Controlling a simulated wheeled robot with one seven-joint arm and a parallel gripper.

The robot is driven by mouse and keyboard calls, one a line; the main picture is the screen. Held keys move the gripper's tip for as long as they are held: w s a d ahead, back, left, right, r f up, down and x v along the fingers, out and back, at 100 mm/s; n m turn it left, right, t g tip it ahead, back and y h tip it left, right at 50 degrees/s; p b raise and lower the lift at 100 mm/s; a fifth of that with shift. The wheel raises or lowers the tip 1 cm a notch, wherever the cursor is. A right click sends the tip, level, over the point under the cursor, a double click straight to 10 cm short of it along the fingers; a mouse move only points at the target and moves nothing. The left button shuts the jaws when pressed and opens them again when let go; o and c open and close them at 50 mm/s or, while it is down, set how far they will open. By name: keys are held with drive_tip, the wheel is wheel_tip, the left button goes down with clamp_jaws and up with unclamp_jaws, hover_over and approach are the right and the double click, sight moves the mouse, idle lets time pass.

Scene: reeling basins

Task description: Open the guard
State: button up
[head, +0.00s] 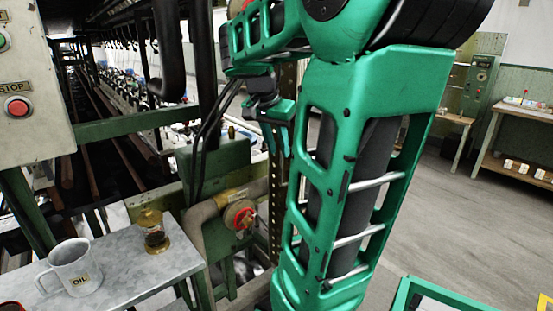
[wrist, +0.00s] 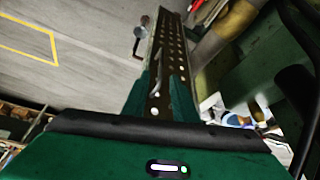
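A tall, narrow perforated metal panel (head: 275,205), which looks like the guard, stands upright beside the green machine frame, partly hidden by my arm. In the wrist view the panel (wrist: 170,45) runs away from my gripper, with rows of round holes. A small grey crank-like part (wrist: 138,40) sticks out at its left side. My gripper (head: 277,138) is at the upper part of the panel in the head view. In the wrist view its two green fingers (wrist: 162,90) are apart, with the panel showing between them. I cannot tell whether they touch it.
A metal table (head: 125,270) at lower left holds a white mug (head: 74,267) marked OIL and a brass oil cup (head: 152,232). A red-handled valve (head: 241,215) is left of the panel. A control box (head: 30,90) is at upper left. Open floor (head: 460,210) lies right.

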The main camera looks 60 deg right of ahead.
drive_tip(key=shift+v, duration=2.1)
drive_tip(key=s+a+f+n+y, duration=0.2)
drive_tip(key=s+a+f+n, duration=0.3)
drive_tip(key=a+f, duration=0.3)
drive_tip(key=s+a+f+n+y, duration=0.2)
drive_tip(key=s+a+f+n, duration=0.3)
drive_tip(key=a+f, duration=0.4)
drive_tip(key=shift+a+n+y, duration=0.4)
drive_tip(key=shift+a+n, duration=0.1)
drive_tip(key=shift+a, duration=0.35)
